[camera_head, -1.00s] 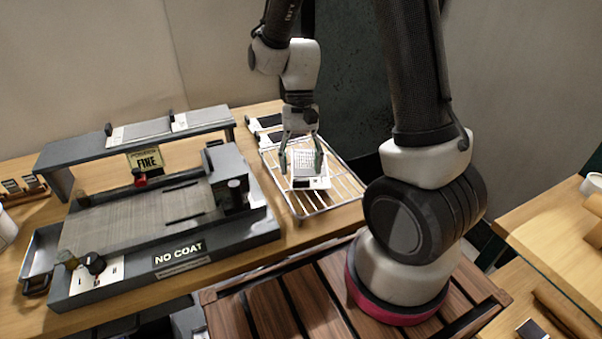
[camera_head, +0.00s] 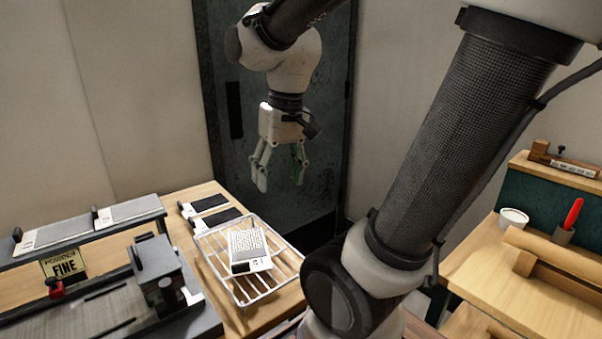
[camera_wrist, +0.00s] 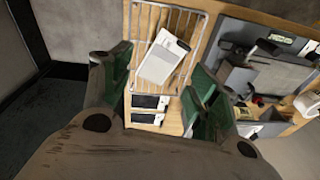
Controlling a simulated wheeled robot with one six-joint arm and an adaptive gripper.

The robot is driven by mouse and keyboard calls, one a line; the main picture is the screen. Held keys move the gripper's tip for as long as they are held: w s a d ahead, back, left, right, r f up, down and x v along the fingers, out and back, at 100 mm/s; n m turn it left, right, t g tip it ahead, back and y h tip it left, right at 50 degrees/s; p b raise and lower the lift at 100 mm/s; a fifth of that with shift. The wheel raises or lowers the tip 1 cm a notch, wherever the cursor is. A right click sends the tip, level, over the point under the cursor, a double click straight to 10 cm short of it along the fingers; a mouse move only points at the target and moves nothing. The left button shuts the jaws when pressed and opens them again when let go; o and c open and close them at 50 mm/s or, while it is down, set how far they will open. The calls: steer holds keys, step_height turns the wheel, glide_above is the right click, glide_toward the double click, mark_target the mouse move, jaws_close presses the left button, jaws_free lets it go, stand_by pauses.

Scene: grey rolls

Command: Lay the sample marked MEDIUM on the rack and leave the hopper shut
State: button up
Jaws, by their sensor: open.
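A pale sample (camera_head: 249,245) with printed lines and a white end label lies on the wire rack (camera_head: 239,301). It also shows on the rack in the wrist view (camera_wrist: 165,55). Its label is too small to read. My gripper (camera_head: 280,180) is open and empty, above and behind the rack, clear of the sample. Its green-padded fingers stand apart in the wrist view (camera_wrist: 160,82). A dark box-like unit (camera_head: 165,265) stands on the coating machine; I cannot tell whether it is the hopper or whether it is shut.
Two dark samples with white labels (camera_head: 210,203) lie behind the rack. A raised shelf (camera_head: 85,232) holds more samples, above a yellow FINE sign (camera_head: 66,264). A bench at right carries a white cup (camera_head: 513,218) and a red-handled tool (camera_head: 573,213). A dark door stands behind.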

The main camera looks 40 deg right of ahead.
steer(key=s+d+r+n+t, duration=0.1)
steer(key=s+d+t, duration=0.1)
steer(key=s, duration=0.3)
steer(key=shift+s+d+r+n+t+h, duration=0.3)
steer(key=shift+d+r+t+h, duration=0.1)
steer(key=shift+t, duration=0.1)
stand_by(1.8)
